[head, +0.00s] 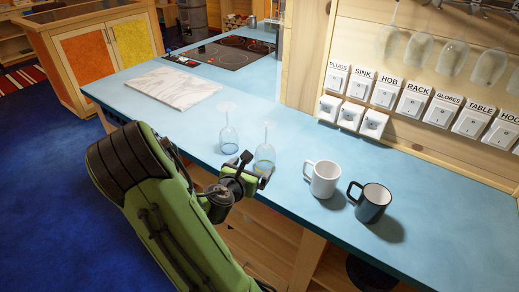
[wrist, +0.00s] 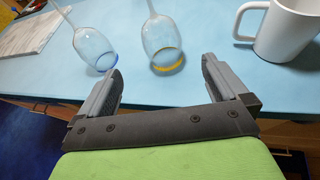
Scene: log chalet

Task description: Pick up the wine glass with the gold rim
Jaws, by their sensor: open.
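Two clear stemmed glasses stand upside down, rims on the blue counter. The wine glass with the gold rim (wrist: 161,42) is in the middle of the wrist view; in the head view it is the right one of the pair (head: 265,153). The glass with the blue rim (wrist: 94,47) stands to its left, also in the head view (head: 228,138). My gripper (wrist: 162,75) is open and empty at the counter's front edge. Its fingers point toward the gold-rimmed glass, which lies ahead between them, apart from both.
A white mug (head: 323,180) and a dark mug (head: 371,203) stand to the right on the counter (head: 290,150). A marble board (head: 165,88) lies to the left. Labelled switches (head: 412,101) and hanging glasses (head: 418,50) are on the wall behind.

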